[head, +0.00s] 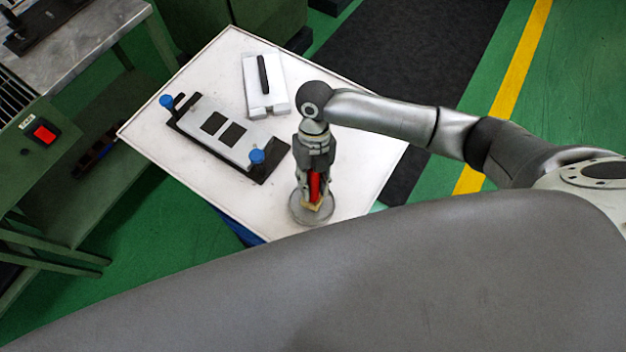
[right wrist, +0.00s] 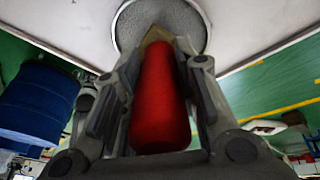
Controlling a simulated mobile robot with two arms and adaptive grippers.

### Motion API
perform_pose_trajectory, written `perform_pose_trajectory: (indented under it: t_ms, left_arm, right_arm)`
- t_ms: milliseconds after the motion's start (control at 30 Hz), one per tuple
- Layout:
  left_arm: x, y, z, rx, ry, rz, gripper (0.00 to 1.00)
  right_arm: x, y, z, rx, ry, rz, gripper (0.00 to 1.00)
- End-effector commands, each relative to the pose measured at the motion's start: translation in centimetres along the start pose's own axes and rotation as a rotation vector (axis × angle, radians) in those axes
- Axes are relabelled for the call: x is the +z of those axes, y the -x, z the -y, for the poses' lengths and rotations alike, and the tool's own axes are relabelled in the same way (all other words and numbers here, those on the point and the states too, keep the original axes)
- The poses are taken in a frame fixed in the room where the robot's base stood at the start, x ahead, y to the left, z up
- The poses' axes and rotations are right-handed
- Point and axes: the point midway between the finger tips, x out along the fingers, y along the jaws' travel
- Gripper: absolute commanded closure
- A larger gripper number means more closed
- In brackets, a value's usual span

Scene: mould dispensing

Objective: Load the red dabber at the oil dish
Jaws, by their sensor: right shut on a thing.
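The red dabber (head: 315,186) is held in my right gripper (head: 316,178), whose fingers are shut around its red body. In the right wrist view the dabber (right wrist: 160,100) lies between the two fingers, with its tan tip (right wrist: 155,36) pointing at the dish. The round grey oil dish (head: 298,212) is on the white table near its front corner, under the gripper. The dabber's tip is over or in the dish; I cannot tell whether it touches the bottom. The dish (right wrist: 130,22) also shows at the top of the right wrist view. My left gripper is not in view.
On the white table (head: 352,170) lie a mould plate (head: 205,147) with blue knobs and a white block (head: 282,73) with a black handle. A green machine with a red button (head: 43,133) stands at the left. A blue drum-like thing (right wrist: 38,100) shows below the table.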

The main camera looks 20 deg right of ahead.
Motion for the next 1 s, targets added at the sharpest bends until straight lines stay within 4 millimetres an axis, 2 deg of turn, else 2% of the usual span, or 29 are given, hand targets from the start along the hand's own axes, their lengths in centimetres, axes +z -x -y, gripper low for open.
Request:
perform_pose_trajectory:
  t_ms: [500, 1000]
  left_arm:
    - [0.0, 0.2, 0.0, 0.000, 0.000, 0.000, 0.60]
    - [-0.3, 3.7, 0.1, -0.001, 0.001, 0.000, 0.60]
  right_arm:
    - [-0.1, 0.0, 0.0, -0.002, 0.000, -0.003, 0.96]
    - [-1.3, 3.8, -0.5, -0.001, 0.001, -0.001, 0.96]
